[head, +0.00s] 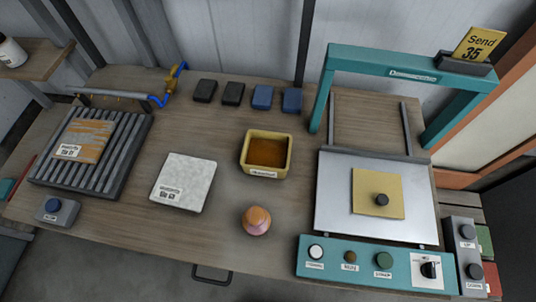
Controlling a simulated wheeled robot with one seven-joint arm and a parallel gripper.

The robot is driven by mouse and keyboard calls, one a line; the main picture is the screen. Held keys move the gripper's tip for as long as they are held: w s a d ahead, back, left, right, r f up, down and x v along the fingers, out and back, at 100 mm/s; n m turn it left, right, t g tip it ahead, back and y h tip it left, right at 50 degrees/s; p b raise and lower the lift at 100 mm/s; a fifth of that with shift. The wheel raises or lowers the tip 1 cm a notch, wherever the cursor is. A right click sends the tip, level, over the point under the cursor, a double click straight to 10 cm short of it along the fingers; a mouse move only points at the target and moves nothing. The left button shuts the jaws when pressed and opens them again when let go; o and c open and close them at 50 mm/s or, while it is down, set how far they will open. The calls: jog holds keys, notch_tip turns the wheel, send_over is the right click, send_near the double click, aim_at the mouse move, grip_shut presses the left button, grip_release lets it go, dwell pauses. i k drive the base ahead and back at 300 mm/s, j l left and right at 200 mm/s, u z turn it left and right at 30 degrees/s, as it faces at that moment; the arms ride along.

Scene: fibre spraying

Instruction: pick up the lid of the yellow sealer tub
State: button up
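The yellow sealer tub (245,153) stands open on the workbench, right of the middle. It holds a brown liquid and has a small label on its front. A flat, square yellow lid (366,188) with a dark round knob lies on the silver plate (333,222) of the teal machine, to the right of the tub and apart from it. Its knob points up and nothing covers it. My gripper is not in view.
The teal frame (390,62) arches behind the plate, with a yellow "Send 35" card (478,46) on top. A control panel (377,265) fronts the plate. A round orange-pink object (256,221), a pale labelled slab (183,183) and a slatted rack (52,175) share the bench (215,125).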

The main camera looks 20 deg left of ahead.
aim_at(377, 193)
jog(key=k+j+u, duration=0.2)
jog(key=k+u, duration=0.15)
jog(key=k+j+u, duration=0.3)
jog(key=k, duration=0.25)
jog(key=j, duration=0.1)
